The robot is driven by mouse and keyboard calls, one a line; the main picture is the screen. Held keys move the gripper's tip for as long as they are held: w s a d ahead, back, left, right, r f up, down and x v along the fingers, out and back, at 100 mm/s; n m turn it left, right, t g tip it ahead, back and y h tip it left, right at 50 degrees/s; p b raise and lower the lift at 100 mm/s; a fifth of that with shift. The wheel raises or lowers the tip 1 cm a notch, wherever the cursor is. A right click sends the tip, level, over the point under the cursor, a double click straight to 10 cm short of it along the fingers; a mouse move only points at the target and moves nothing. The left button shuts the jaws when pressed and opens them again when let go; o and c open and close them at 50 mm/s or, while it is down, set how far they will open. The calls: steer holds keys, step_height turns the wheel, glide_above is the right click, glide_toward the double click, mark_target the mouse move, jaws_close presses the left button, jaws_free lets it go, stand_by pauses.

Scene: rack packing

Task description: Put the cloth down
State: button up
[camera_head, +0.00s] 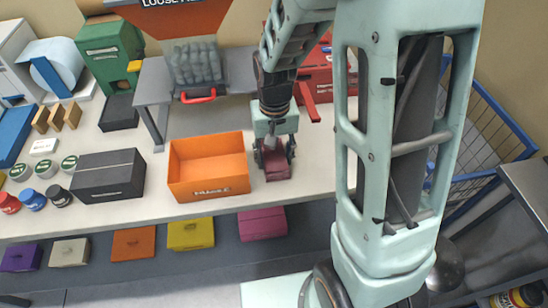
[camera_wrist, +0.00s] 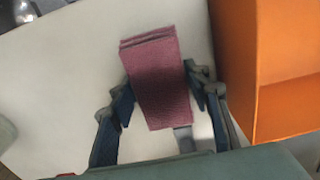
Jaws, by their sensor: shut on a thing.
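The cloth (camera_head: 277,163) is a folded dark pink-red stack on the white table, just right of the orange bin (camera_head: 208,166). In the wrist view the cloth (camera_wrist: 160,85) lies between the two fingers of my gripper (camera_wrist: 160,100), which touch its sides. My gripper (camera_head: 273,150) is shut on the cloth and points down at the table. The cloth looks at or very near the table top; I cannot tell whether it rests there. The bin (camera_wrist: 285,80) stands at the right of the wrist view, apart from the cloth.
A black box (camera_head: 108,176) stands left of the bin, with several small cans further left. A grey stand (camera_head: 155,95) and a red toolbox (camera_head: 318,75) are behind. The table's front edge is close below the cloth. Bare table (camera_wrist: 70,75) lies left of the cloth in the wrist view.

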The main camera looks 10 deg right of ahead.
steer(key=o, duration=1.5)
steer(key=shift+f, duration=0.15)
